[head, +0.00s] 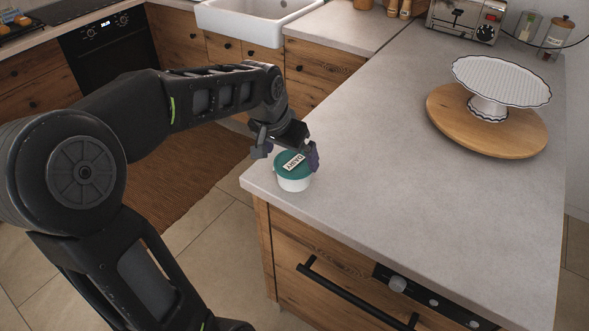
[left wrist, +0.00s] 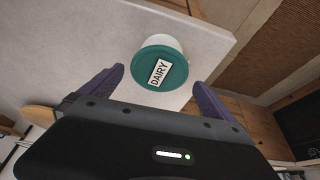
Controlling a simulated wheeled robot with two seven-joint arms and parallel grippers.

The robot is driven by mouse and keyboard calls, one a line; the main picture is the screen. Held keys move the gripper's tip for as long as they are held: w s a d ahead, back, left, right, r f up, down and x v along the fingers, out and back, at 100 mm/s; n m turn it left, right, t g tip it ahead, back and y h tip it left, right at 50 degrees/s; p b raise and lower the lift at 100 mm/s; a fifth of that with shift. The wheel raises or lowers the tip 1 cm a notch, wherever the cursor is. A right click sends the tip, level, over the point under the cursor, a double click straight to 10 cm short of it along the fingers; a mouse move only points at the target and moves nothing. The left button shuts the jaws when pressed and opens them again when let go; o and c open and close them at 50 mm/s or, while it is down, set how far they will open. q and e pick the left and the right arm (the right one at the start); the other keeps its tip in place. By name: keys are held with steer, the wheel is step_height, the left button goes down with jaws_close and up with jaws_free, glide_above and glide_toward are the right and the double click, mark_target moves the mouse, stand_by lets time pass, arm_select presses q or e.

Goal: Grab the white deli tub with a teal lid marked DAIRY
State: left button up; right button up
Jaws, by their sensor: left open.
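The white deli tub with a teal lid (head: 293,170) stands upright on the grey counter, near its left corner. A label on the lid reads DAIRY. My left gripper (head: 287,152) is open at the tub, its fingers around or just above the lid. In the left wrist view the tub (left wrist: 160,64) lies ahead of the gap between the two purple fingers (left wrist: 158,90), and the fingers do not appear to touch it. My right gripper is in neither view.
The grey counter (head: 400,210) is clear around the tub; its left edge is close by. A white cake stand (head: 490,108) sits on a round wooden board (head: 450,120) further right. A toaster (head: 467,18) and jars stand at the back. A sink (head: 250,20) is beyond.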

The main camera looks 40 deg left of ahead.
mark_target(294, 162)
arm_select(q)
steer(key=shift+p+x, duration=0.6)
steer(key=shift+x, duration=2.05)
steer(key=shift+w+d, duration=0.1)
steer(key=shift+d, duration=0.05)
steer(key=shift+r, duration=0.1)
steer(key=c, duration=1.5)
